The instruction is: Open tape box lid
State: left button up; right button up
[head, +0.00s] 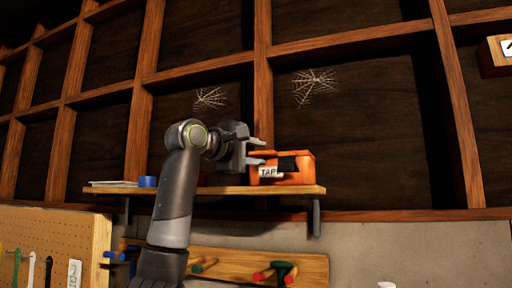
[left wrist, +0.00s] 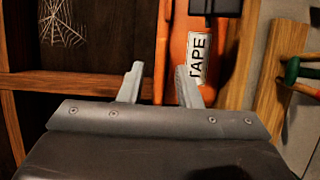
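The orange tape box (head: 303,176) stands on the right end of a wooden wall shelf. It has a white label (head: 268,172) reading "TAP" in the head view, and a black part on its upper front. In the left wrist view the box (left wrist: 178,28) appears turned sideways, with its "TAPE" label and black part (left wrist: 215,6) near the top edge. Whether its lid is fully shut is hard to tell. My left gripper (head: 261,153) is open and empty, with its fingertips at the box's left side; contact is unclear. My right gripper is not in view.
The shelf (head: 225,190) also holds a blue roll (head: 147,181) and flat papers at its left end. Wall studs with cobwebs stand behind. Below are a pegboard (head: 60,230) and a wooden rack (head: 235,264) with coloured handles.

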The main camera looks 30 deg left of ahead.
pick_arm(q)
grip_shut()
jog(key=shift+d+r, duration=0.1)
dwell(0.4)
